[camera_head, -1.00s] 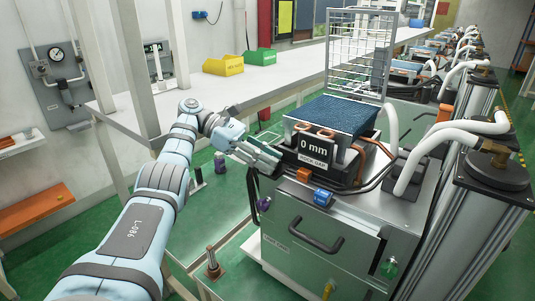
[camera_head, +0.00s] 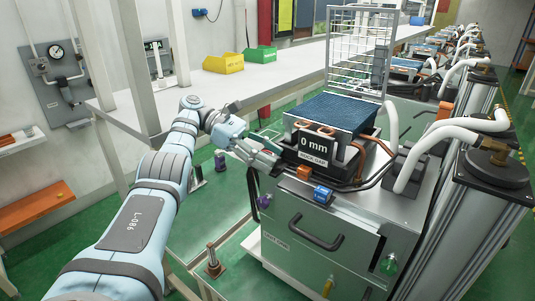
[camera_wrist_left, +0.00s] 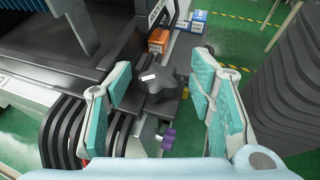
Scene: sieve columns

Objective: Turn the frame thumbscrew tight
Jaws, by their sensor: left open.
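The frame thumbscrew appears to be the dark lobed knob (camera_wrist_left: 158,88) in the middle of the left wrist view. My left gripper (camera_wrist_left: 160,104) is open, with one teal-padded finger on each side of the knob and visible gaps between. In the head view my left gripper (camera_head: 264,160) is at the left edge of the machine (camera_head: 318,238), beside the block with the "0 mm" display (camera_head: 313,147). The knob is hard to make out there. My right gripper is in neither view.
An orange block (camera_wrist_left: 158,40) and a blue block (camera_wrist_left: 197,21) sit beyond the knob. A purple knob (camera_wrist_left: 168,139) is close below it. Dark hoses (camera_wrist_left: 62,135) run at the left. A white bench with yellow (camera_head: 223,65) and green bins stands behind.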

